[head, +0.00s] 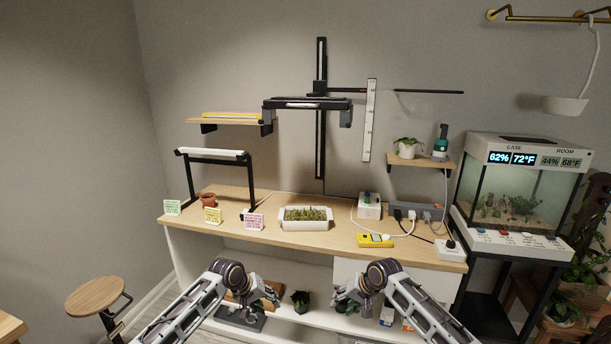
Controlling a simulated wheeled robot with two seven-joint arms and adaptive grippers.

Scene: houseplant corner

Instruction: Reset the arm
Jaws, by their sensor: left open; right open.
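My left gripper (270,299) is open and empty at the lower middle of the head view, in front of the wooden bench (330,244). My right gripper (343,299) is open and empty a short way to its right, also in front of the bench. Both arms come in from the bottom edge with their grippers turned toward each other. Neither gripper touches anything that I can see. Parts of the lower shelf are hidden behind my arms.
On the bench stand a white seedling tray (306,227), a terracotta pot (207,199), several note cards, a yellow meter (375,241) and plugs with cords. A black lamp frame (191,178) stands left. A glass case (519,190) is right, a stool (96,296) left.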

